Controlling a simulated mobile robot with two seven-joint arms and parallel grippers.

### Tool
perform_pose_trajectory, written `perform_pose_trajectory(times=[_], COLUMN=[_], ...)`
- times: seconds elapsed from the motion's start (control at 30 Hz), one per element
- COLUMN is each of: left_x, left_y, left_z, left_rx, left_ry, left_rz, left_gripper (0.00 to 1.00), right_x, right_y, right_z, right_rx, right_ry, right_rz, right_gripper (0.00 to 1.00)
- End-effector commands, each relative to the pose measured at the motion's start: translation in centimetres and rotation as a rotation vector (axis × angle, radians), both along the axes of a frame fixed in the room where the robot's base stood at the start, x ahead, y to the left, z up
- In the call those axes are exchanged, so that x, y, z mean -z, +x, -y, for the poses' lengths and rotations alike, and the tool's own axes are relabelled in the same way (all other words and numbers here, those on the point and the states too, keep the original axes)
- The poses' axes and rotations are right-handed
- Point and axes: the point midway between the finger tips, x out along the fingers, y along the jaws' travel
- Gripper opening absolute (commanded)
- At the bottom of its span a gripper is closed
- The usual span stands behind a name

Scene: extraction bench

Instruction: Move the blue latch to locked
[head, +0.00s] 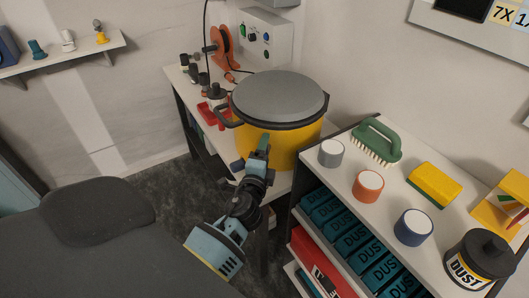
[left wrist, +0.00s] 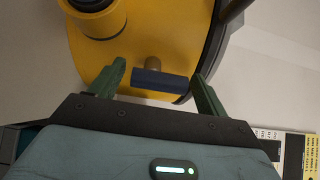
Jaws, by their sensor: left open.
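The blue latch (left wrist: 160,79) is a short dark blue bar on a tan stub, on the side of the yellow drum (left wrist: 165,25). In the left wrist view it lies nearly crosswise between the two green fingers of my left gripper (left wrist: 157,71). The fingers are open, one at each end of the bar, and I see no clear contact. In the head view the yellow drum (head: 263,146) has a grey lid, and my left gripper (head: 264,142) is at its near side. I cannot make out the latch for certain there. My right gripper is not in view.
A round yellow port (left wrist: 98,18) sticks out near the latch. The drum stands on a white bench (head: 182,82) with an orange reel (head: 222,45) behind it. To the right, a shelf unit (head: 385,190) holds a green brush (head: 378,141), a yellow sponge (head: 434,184) and several jars.

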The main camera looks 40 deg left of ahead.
Motion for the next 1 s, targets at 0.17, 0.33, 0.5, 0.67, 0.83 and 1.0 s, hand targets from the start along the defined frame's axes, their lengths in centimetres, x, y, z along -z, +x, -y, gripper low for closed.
perform_pose_trajectory(times=[0.17,0.33,0.5,0.67,0.83,1.0], left_x=[0.2,0.2,0.1,0.1,0.0,0.0], left_y=[-2.4,-4.9,-6.4,-6.8,-6.8,-6.7], left_z=[1.0,2.0,2.6,2.8,2.8,2.8], left_rx=[0.0,0.0,0.0,0.0,0.0,0.0], left_ry=[-0.001,-0.002,0.001,0.001,0.002,0.002], left_rz=[-0.004,-0.004,-0.002,-0.002,-0.001,-0.001], left_gripper=[0.76,0.76,0.76,0.76,0.76,0.76], right_x=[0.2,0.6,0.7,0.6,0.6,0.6], right_y=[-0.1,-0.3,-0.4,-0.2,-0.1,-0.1], right_z=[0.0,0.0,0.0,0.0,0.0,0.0], right_rx=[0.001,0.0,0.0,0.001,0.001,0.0], right_ry=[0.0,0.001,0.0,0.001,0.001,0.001], right_rz=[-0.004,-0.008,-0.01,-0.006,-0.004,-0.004], right_gripper=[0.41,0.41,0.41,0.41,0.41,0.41])
